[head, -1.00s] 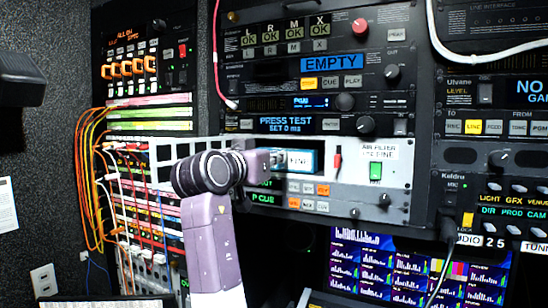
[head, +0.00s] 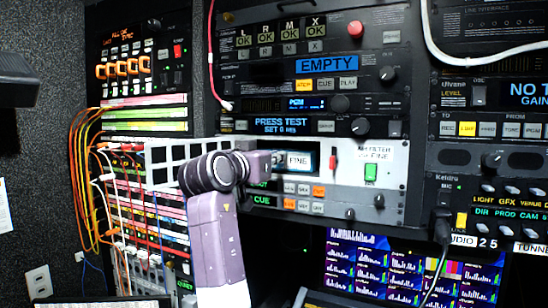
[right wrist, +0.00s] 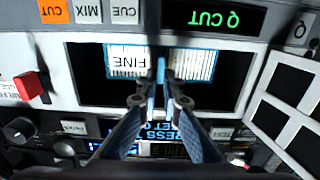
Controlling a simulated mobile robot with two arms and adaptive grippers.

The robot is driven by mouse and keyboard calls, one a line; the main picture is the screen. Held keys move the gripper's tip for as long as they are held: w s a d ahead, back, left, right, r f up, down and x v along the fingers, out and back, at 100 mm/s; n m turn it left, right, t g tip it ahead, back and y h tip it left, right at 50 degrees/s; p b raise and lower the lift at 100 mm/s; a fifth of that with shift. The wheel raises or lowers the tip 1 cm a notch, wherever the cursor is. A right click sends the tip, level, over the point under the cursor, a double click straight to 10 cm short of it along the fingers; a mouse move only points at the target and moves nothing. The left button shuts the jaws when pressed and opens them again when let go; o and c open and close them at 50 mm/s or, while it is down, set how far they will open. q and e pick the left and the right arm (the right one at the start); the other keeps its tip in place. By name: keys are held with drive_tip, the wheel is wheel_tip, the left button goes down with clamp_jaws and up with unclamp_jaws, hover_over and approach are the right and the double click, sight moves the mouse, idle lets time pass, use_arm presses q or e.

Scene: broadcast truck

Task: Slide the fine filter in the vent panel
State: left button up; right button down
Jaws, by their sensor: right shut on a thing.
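The fine filter (head: 301,160), with a blue frame and a white FINE label, is at the opening in the light grey vent panel (head: 345,190). In the right wrist view, upside down, its pleated face (right wrist: 190,64) has dark opening on both sides. My right gripper (right wrist: 159,98) is shut on the blue tab in the middle of the filter. In the head view my right gripper (head: 276,160) is partly hidden by its own wrist. How deep the filter sits is hard to tell. My left gripper is not in view.
A red lever (head: 333,163) stands out close beside the opening. A lit green indicator (head: 370,172) is further right. A white grid (head: 165,157) juts out left of the panel. Button rows lie below, and orange cables (head: 82,190) hang at the left.

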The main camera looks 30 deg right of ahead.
drive_tip(key=shift+w+d, duration=0.3)
drive_tip(key=shift+d, duration=0.3)
drive_tip(key=c, duration=2)
unclamp_jaws()
drive_tip(key=shift+c, duration=0.2)
drive_tip(key=shift+a, duration=0.2)
drive_tip(key=v, duration=1.1)
drive_tip(key=shift+s+a, duration=0.25)
drive_tip(key=shift+a, duration=0.05)
drive_tip(key=shift+f, duration=0.1)
